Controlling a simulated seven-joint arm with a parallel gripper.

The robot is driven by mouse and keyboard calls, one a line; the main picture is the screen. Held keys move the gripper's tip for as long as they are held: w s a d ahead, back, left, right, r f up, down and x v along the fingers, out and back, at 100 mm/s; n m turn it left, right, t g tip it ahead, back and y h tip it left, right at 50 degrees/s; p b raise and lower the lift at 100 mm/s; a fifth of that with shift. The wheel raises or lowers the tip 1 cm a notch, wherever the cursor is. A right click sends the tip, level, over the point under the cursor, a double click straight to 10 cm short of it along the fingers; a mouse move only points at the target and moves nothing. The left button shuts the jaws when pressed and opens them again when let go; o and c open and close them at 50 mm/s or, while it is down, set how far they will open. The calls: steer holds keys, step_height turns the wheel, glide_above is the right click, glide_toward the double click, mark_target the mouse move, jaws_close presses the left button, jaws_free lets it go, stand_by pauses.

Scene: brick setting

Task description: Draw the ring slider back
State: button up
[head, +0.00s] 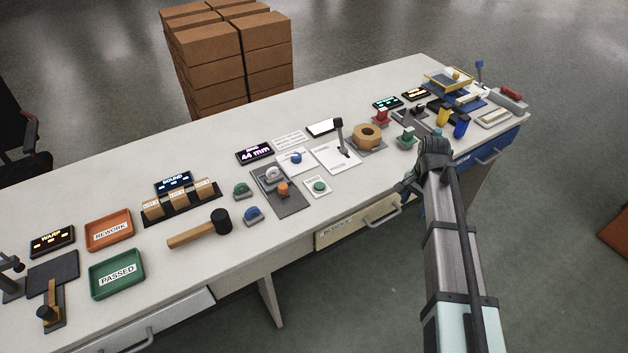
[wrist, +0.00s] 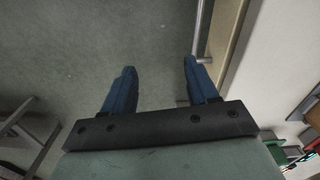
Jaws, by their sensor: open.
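The ring slider appears to be the dark grey plate (head: 292,205) in the head view, carrying a pale ring-shaped part (head: 273,174) and an orange knob (head: 283,189) at its near end. A black display (head: 254,151) behind it reads 44 mm. My gripper (wrist: 160,65) is open and empty in the wrist view, its two blue fingers apart over the floor beside the table's front edge. In the head view it is well to the right of the slider, and its fingers are mostly hidden by my arm. The slider is not in the wrist view.
A green button (head: 319,187) and a lever plate (head: 337,160) stand right of the slider. A blue-topped part (head: 253,215) and a mallet (head: 200,231) are to its left. A drawer handle (wrist: 203,35) juts out near my right finger. Free floor lies in front.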

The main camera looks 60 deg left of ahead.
steer(key=s+a+r, duration=0.4)
steer(key=s+a, duration=0.3)
steer(key=a, duration=0.1)
steer(key=s+a+r, duration=0.4)
steer(key=s+a, duration=0.3)
steer(key=a, duration=0.2)
step_height(320, 180, up, 6)
steer(key=n, duration=0.1)
glide_above(283, 185)
step_height(283, 185, down, 13)
steer(key=shift+f, duration=0.1)
jaws_close()
